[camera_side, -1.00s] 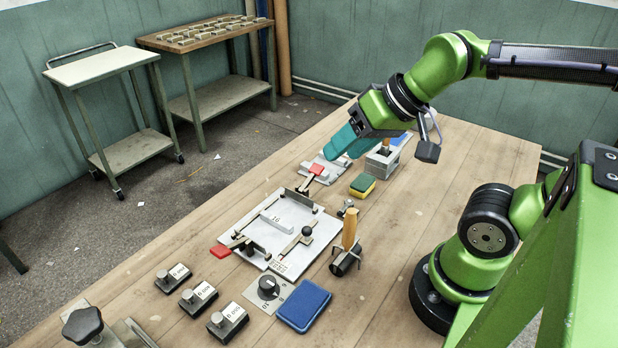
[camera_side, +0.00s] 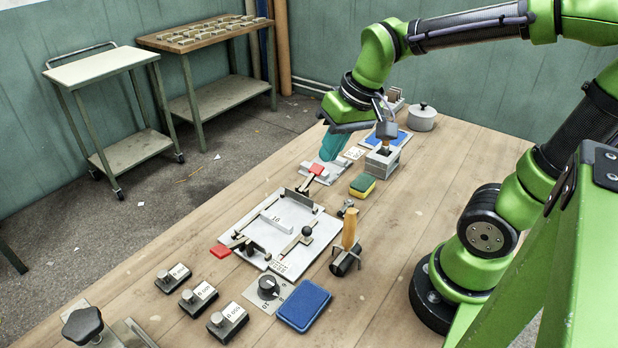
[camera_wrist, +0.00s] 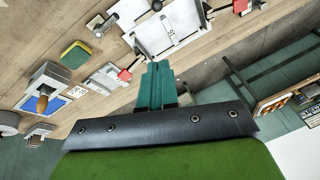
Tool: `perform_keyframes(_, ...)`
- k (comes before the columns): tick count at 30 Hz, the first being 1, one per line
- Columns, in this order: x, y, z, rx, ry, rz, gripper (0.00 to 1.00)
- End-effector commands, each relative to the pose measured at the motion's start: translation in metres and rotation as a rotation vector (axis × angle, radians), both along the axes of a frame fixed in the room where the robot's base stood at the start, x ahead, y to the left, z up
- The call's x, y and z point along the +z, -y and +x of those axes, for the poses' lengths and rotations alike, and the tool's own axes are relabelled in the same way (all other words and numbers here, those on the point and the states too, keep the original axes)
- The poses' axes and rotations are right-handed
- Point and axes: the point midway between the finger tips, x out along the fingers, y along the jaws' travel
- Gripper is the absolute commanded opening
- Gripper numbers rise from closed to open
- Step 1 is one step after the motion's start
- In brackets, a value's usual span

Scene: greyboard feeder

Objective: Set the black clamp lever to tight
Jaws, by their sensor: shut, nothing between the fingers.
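A lever with a black ball knob (camera_side: 306,231) lies on the right side of a pale fixture plate (camera_side: 322,222). A black star-shaped knob (camera_side: 82,324) stands on a metal base at the table's lower left edge. I cannot tell for certain which is the clamp lever, nor any tight marking. My gripper (camera_side: 331,146) has teal fingers and hangs above the far part of the table, beyond the plate and away from both. In the wrist view its fingers (camera_wrist: 157,84) are together and empty, and the plate (camera_wrist: 168,42) shows beyond them.
A small clamp with a red handle (camera_side: 317,169) stands below my gripper. A yellow-green sponge (camera_side: 362,185), a grey box (camera_side: 382,163) and a lidded pot (camera_side: 422,118) are nearby. A wooden-handled roller (camera_side: 345,262), a black dial (camera_side: 268,287) and a blue pad (camera_side: 304,306) lie nearer.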

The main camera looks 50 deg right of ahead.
Motion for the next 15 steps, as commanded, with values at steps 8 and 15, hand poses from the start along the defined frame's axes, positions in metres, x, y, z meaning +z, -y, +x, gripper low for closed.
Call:
perform_keyframes(8, -0.031, 0.029, 0.043, 0.111, -0.273, -0.077, 0.0)
perform_keyframes(15, -0.044, 0.05, 0.066, 0.224, -0.44, -0.119, 0.0)
